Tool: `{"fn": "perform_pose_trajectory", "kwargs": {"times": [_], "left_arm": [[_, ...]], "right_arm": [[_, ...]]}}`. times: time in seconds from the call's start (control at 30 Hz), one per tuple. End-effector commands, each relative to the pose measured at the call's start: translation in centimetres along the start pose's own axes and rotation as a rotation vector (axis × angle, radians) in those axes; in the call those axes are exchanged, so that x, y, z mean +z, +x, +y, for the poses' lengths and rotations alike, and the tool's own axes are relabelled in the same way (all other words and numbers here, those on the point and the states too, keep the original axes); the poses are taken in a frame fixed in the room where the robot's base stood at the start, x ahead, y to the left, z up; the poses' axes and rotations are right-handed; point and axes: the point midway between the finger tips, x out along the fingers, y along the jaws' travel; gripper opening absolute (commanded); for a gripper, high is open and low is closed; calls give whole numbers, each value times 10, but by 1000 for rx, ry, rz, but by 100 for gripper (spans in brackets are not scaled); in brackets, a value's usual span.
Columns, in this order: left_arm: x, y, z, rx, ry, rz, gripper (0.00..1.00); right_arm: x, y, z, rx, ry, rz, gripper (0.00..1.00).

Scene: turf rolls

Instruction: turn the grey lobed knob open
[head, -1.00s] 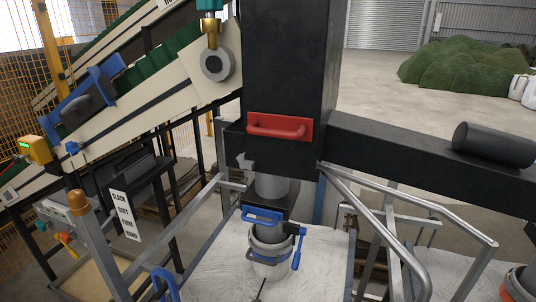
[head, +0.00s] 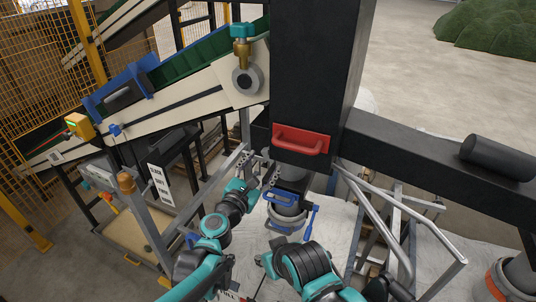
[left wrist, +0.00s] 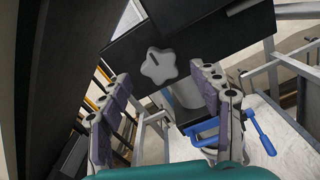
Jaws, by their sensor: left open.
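The grey lobed knob (left wrist: 158,66) shows face-on in the left wrist view, on the front of a black housing, with a dark slot mark on its face. My left gripper (left wrist: 160,76) is open, its two fingers apart to the left and right of the knob in the picture, with nothing between them that I can see touching. In the head view my left gripper (head: 258,174) is up beside the black column, and the knob is hard to make out there. My right gripper (head: 268,254) is low in the head view, foreshortened; its jaws are unclear.
A red handle (head: 302,141) is on the black column (head: 318,70). Below are a blue clamp lever (head: 311,218) and a grey pipe collar (head: 286,217). Grey metal rails (head: 375,215) flank the spot. A conveyor (head: 190,100) runs at the left.

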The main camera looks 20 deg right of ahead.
Motion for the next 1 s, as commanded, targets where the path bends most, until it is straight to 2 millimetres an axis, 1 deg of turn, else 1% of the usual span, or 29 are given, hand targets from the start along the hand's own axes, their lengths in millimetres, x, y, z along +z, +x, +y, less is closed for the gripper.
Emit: {"fn": "perform_pose_trajectory", "kwargs": {"times": [0.03,0.1,0.23,0.37,0.57,0.6,0.67,0.7,0.73,0.77,0.8,1.0], "left_arm": [[0,10,0,-1,1,0,63],[0,20,-1,-2,2,0,63],[1,34,0,-2,3,0,63],[1,39,0,-2,3,0,63],[0,40,0,-1,4,0,63],[0,40,0,-1,4,0,61],[0,40,0,-1,4,0,45],[0,40,0,-1,4,0,34],[0,40,0,-1,4,0,26],[0,40,0,-1,4,0,19],[1,40,0,-2,4,0,13],[0,40,0,-2,10,0,13]], "right_arm": [[-1,-1,0,0,0,0,33],[-1,-2,0,0,0,0,33],[-2,-2,0,0,0,0,33],[-2,-3,0,0,0,0,33],[-2,-3,0,0,0,0,33],[-2,-3,0,0,0,0,33],[-2,-3,0,0,0,0,33],[-2,-3,0,0,0,0,33],[-2,-3,0,0,0,0,33],[-2,-3,0,0,0,0,33],[-2,-3,0,0,0,0,33],[-2,-2,0,0,0,0,33]]}}
